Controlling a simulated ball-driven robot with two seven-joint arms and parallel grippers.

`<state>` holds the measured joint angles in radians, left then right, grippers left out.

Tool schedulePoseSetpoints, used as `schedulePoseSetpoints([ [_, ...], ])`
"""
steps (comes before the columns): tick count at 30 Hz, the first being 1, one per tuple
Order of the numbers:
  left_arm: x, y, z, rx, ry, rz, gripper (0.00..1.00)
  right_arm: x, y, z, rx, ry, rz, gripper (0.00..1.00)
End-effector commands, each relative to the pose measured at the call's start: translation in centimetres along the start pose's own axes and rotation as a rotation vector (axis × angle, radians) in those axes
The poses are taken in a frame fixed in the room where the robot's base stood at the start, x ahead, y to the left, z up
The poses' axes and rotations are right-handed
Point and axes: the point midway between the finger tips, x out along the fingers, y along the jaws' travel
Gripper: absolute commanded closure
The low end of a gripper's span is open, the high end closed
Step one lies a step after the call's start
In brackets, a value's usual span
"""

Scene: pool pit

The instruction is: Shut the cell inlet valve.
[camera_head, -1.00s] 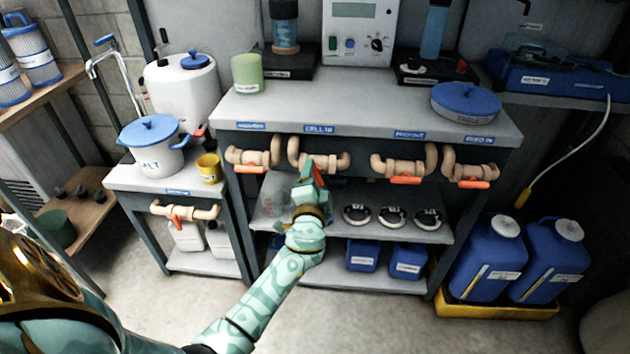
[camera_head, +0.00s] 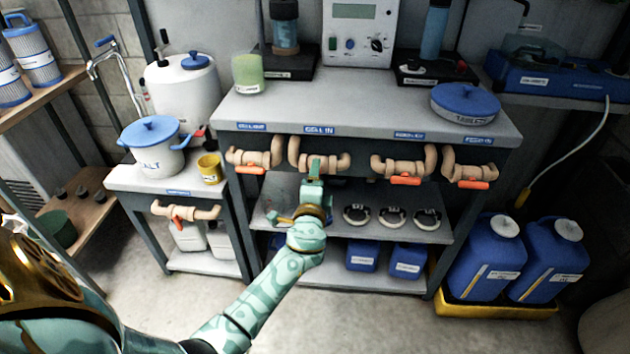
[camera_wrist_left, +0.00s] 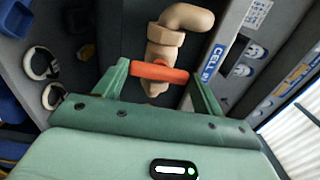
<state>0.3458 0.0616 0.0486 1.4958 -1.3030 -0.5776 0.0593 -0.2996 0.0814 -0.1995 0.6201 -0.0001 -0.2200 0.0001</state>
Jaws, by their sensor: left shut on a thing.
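The cell inlet valve (camera_head: 333,161) is a beige pipe fitting under the bench edge, below the blue CELL IN label (camera_head: 319,129). My left gripper (camera_head: 314,170) is at this valve, its fingers pointing up towards it. In the left wrist view the orange handle (camera_wrist_left: 158,72) lies between the two fingers of my left gripper (camera_wrist_left: 163,78), which are shut on its ends. There the handle lies crosswise to the beige pipe body (camera_wrist_left: 164,48). In the head view my gripper hides the handle. My right gripper is not in view.
Similar valves with orange handles sit close by: one to the left (camera_head: 250,169), two to the right (camera_head: 405,180) (camera_head: 472,184). A shelf (camera_head: 432,233) below holds dark-and-white rings. The bench top (camera_head: 350,105) overhangs the valves.

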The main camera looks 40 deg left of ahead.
Motion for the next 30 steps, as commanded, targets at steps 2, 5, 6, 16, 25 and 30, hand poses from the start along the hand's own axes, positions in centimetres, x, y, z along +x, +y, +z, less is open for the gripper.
schedulePoseSetpoints([
  [2,-0.1,0.1,-0.2,0.003,0.004,0.002,0.54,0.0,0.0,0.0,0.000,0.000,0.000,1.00],
  [5,-0.1,0.1,-0.2,0.003,0.004,0.002,0.54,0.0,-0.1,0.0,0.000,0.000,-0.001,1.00],
  [6,-0.1,0.1,-0.2,0.003,0.004,0.002,0.20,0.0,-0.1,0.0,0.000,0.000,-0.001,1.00],
  [16,-0.1,0.1,-0.1,0.001,0.001,0.001,0.09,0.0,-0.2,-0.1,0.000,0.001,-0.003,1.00],
  [25,-5.0,0.0,-0.1,-0.001,0.002,0.003,0.09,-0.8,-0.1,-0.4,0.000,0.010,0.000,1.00],
  [30,-9.8,0.1,-0.1,0.001,0.003,0.004,0.09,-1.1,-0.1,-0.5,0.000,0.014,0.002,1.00],
])
